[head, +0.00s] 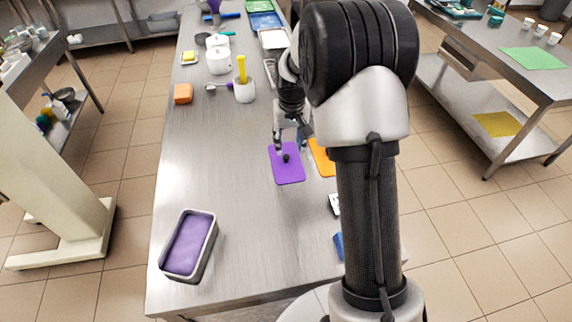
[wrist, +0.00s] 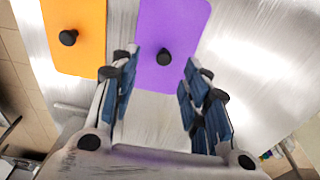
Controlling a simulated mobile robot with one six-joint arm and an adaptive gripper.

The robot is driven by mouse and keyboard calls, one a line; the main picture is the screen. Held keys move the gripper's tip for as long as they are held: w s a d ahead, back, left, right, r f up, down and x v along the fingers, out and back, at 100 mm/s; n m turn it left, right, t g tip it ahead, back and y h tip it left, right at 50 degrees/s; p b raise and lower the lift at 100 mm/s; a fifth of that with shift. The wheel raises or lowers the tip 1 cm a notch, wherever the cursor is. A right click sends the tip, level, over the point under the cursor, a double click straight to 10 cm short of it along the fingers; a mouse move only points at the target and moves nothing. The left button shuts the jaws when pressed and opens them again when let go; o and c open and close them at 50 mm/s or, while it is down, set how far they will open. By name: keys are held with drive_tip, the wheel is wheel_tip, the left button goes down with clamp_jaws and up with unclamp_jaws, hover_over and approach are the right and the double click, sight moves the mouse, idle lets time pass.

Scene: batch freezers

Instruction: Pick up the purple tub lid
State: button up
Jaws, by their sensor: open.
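The purple tub lid (head: 288,169) lies flat on the steel table in the head view, a rounded rectangle with a small black knob. In the wrist view the purple lid (wrist: 178,30) lies ahead of my gripper, its knob roughly between the lines of the fingers. My gripper (head: 292,146) is open and empty, at the far edge of the lid in the head view. Its blue-padded fingers (wrist: 160,85) are spread in the wrist view, with the lid's near end showing between their tips. I cannot tell the exact height of the fingers above the table.
An orange lid (head: 321,156) with a black knob lies close beside the purple one, partly hidden by my arm. A tub of purple contents (head: 188,245) stands front left. A white cup (head: 244,92) and orange block (head: 183,94) stand farther back. The table left of the lid is clear.

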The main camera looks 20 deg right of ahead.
sight(286, 156)
drive_tip(key=f, duration=0.2)
drive_tip(key=w+f+b, duration=0.1)
drive_tip(key=f, duration=0.1)
drive_tip(key=f+b, duration=0.1)
drive_tip(key=f, duration=0.1)
drive_tip(key=shift+w+a+f, duration=0.15)
drive_tip(key=shift+w+a, duration=0.1)
clamp_jaws()
idle(0.3)
